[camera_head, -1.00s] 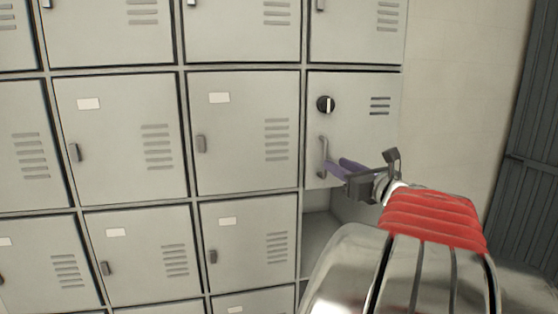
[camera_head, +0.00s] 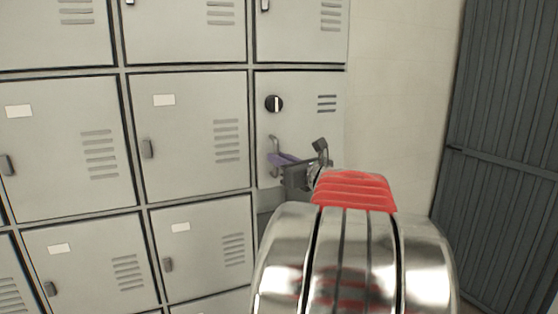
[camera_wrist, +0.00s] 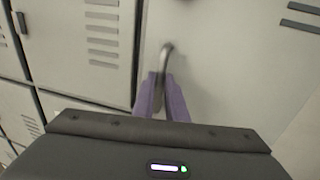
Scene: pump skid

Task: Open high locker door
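The locker door (camera_head: 307,127) with a round black knob (camera_head: 274,103) and a curved metal handle (camera_head: 274,148) is on the right end of the locker bank and looks shut. In the wrist view the door (camera_wrist: 225,70) fills the right part, and the handle (camera_wrist: 165,60) rises from between my purple fingers. My gripper (camera_head: 277,158) is at the lower part of the handle. In the wrist view the fingers (camera_wrist: 162,97) lie on either side of the handle, close to it. Whether they press on it is hard to tell.
Other shut grey lockers (camera_head: 195,140) fill the left. A pale wall (camera_head: 395,110) and a dark ribbed metal panel (camera_head: 505,150) stand to the right.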

